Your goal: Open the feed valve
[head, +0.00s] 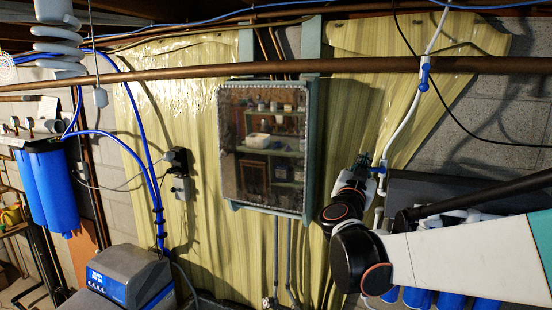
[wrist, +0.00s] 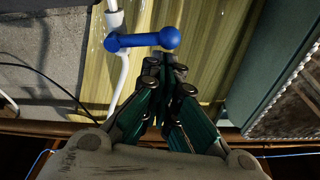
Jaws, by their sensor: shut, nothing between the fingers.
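A blue valve (wrist: 125,41) sits on a white pipe in the wrist view. Its blue lever lies crosswise to the pipe, with the rounded end toward my fingertips. In the head view this valve (head: 380,171) is small, just right of my gripper. My gripper (wrist: 165,62) is shut and empty, its dark green fingers together. Its tips are close to the lever's rounded end; I cannot tell whether they touch it. My gripper (head: 364,160) also shows in the head view, right of the cabinet. Another blue valve (head: 424,73) is higher on the white pipe.
A glass-fronted cabinet (head: 265,148) hangs on the yellow wall panel left of my gripper. A copper pipe (head: 200,76) runs across above. Blue filter housings (head: 48,190) and a grey softener unit (head: 128,274) stand at left. A dark shelf (head: 430,188) is at right.

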